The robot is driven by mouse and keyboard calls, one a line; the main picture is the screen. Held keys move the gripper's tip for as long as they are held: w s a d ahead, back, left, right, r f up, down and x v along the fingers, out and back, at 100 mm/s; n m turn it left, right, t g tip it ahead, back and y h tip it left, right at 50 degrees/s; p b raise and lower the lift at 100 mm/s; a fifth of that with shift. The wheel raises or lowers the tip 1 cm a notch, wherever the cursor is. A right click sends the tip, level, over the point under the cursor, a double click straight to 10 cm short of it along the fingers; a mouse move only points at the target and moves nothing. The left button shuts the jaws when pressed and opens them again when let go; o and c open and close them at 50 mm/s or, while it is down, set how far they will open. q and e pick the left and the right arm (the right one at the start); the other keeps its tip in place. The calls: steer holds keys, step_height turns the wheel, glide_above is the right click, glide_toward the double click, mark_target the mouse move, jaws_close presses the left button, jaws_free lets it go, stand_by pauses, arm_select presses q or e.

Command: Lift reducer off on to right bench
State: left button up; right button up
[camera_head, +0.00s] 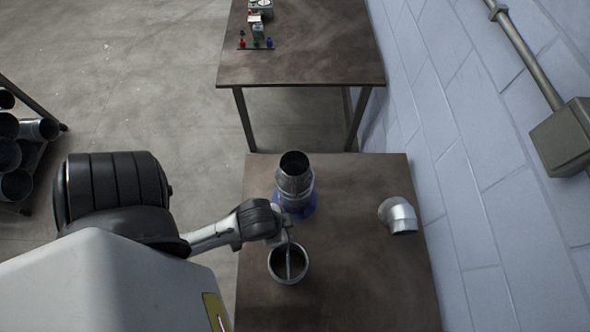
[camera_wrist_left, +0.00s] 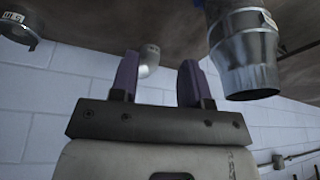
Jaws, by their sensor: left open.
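The reducer (camera_head: 293,182) is a shiny metal piece with a dark open top, standing upright on a blue base (camera_head: 306,207) on the near bench (camera_head: 365,285). In the left wrist view the reducer (camera_wrist_left: 245,58) appears upside down at the upper right, its narrow end pointing down. My left gripper (camera_head: 288,238) is low beside the reducer, on its near side. In the left wrist view the fingers (camera_wrist_left: 158,82) are spread with nothing between them, and the reducer is outside them to the right. My right gripper is not in view.
A metal elbow (camera_head: 398,215) lies at the bench's right, near the block wall (camera_head: 470,200). A farther table (camera_head: 305,65) holds small items. A rack with dark pipes (camera_head: 15,155) stands at left.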

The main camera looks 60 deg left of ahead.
arm_select(q)
steer(key=o, duration=1.1)
